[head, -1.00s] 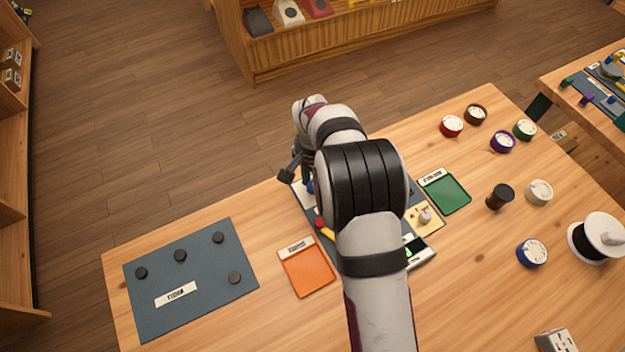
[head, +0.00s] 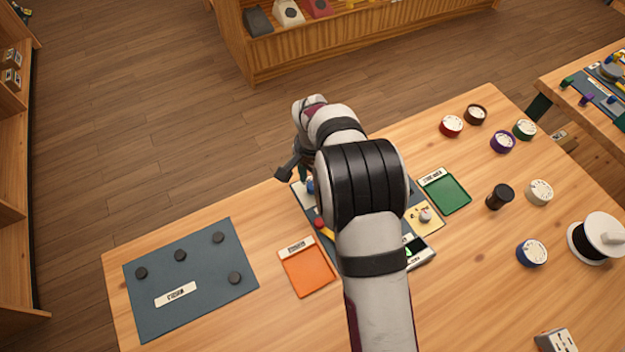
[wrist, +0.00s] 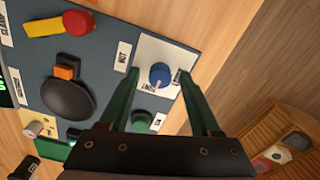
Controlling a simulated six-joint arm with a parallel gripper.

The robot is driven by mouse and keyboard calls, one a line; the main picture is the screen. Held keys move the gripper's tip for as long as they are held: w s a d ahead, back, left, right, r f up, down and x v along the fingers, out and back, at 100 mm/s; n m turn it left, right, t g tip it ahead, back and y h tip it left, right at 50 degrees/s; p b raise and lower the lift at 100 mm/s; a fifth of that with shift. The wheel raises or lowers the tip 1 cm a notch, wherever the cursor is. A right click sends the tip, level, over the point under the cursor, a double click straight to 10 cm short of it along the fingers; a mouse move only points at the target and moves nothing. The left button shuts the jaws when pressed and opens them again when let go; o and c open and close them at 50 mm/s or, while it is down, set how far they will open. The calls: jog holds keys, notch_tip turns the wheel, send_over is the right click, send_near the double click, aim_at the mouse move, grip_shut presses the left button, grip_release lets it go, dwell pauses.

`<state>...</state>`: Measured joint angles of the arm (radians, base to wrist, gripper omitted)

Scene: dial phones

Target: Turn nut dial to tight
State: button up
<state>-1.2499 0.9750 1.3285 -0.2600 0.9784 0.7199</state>
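The blue nut dial (wrist: 160,75) sits on a white plate (wrist: 172,54) at the corner of a dark board, beside the NUT label (wrist: 123,55). Small labels flank the dial; one near the right fingertip is partly covered and hard to read. In the head view only a sliver of the blue dial (head: 310,187) shows beside my arm. My gripper (wrist: 158,73) is open, its two green fingers to either side of the dial in the wrist view. I see no clear contact, and the dial's pointer direction cannot be told.
On the same board are a red-and-yellow handle (wrist: 60,25), a black round knob with an orange part (wrist: 68,97) and a green knob (wrist: 142,120). An orange tray (head: 307,273) and a green tray (head: 447,194) flank the board. Several loose dials stand right.

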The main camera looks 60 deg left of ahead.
notch_tip(320, 180, up, 16)
dwell(0.4)
jog(key=shift+f, duration=0.1)
jog(key=w+d+r+m, duration=0.2)
jog(key=w+d+r, duration=0.3)
jog(key=w+d, duration=0.45)
jog(key=d+r+m, duration=0.1)
jog(key=d+r, duration=0.1)
jog(key=d, duration=0.8)
jog(key=d+r+m, duration=0.2)
jog(key=d, duration=0.7)
jog(key=s+d+f+m+y, duration=0.1)
jog(key=s+d+f+m, duration=0.2)
jog(key=s+d, duration=0.9)
jog(key=d+f, duration=0.1)
jog(key=d, duration=0.2)
jog(key=shift+s+f+m+y, duration=0.15)
jog(key=shift+m+y, duration=0.15)
jog(key=shift+y, duration=0.1)
